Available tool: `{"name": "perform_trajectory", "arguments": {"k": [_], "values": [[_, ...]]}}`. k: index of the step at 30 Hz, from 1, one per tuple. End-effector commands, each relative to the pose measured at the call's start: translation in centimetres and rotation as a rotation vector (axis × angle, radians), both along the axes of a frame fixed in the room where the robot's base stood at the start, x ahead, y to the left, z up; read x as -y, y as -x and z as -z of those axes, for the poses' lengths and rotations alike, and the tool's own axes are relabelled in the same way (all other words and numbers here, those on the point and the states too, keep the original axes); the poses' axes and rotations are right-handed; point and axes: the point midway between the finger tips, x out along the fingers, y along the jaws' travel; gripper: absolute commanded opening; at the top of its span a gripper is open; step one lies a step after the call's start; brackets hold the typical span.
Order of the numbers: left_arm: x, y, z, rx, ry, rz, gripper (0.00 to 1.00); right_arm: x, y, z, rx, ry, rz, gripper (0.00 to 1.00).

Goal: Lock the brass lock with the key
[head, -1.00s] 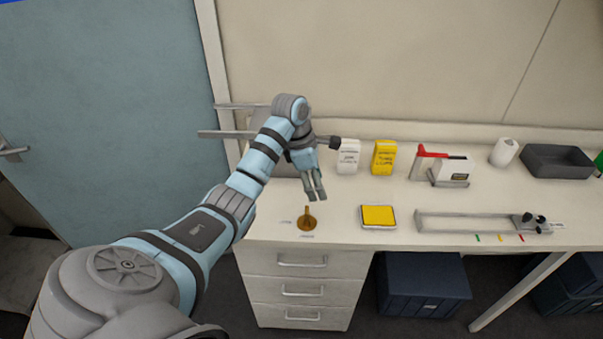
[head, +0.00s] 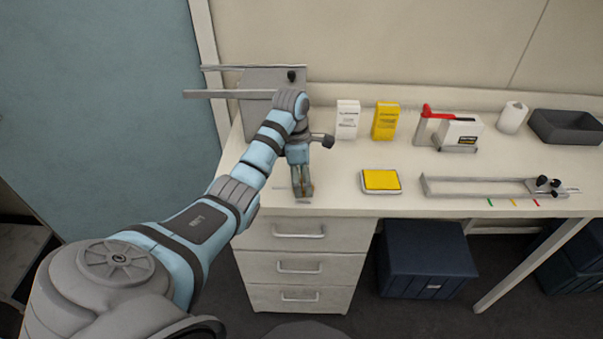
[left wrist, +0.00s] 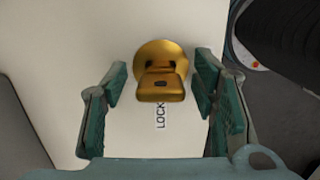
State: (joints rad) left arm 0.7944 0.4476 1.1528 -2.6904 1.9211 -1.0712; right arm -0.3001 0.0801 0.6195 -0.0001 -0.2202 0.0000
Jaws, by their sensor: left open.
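The brass lock (left wrist: 152,50) has a round base on the pale bench top, beside a printed LOCK label (left wrist: 161,115). A brass key (left wrist: 160,92) with a flat, slotted head stands in it, seen from above. My left gripper (head: 302,188) points down at the lock near the bench's front edge. Its fingers are open, one on each side of the key head, with gaps visible on both sides in the left wrist view. In the head view the fingers mostly hide the lock and key. My right gripper is not in view.
A yellow-topped pad (head: 381,180) lies to the right of the lock. White (head: 347,120) and yellow (head: 386,122) boxes stand behind. A metal rail fixture (head: 480,187) lies further right. A grey metal stand (head: 262,84) is behind my left arm.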

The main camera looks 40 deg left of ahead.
Motion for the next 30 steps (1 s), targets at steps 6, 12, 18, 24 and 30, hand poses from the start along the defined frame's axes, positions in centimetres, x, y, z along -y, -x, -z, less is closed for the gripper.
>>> {"name": "perform_trajectory", "arguments": {"k": [6, 12, 18, 24, 30], "values": [[0.02, 0.01, -0.08, 0.000, 0.000, 0.000, 0.44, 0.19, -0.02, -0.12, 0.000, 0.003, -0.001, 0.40], [0.01, 0.02, -0.09, -0.001, 0.001, 0.000, 0.12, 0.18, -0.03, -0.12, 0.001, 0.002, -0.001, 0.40], [0.01, 0.02, -0.03, 0.000, 0.000, 0.000, 0.00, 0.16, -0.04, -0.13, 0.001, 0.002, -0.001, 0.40], [0.02, 0.06, 0.41, -0.002, 0.000, -0.001, 0.00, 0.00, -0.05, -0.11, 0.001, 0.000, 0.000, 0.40], [0.07, 0.15, 0.55, -0.006, 0.002, 0.000, 0.00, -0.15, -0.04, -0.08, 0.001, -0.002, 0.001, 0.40]]}}
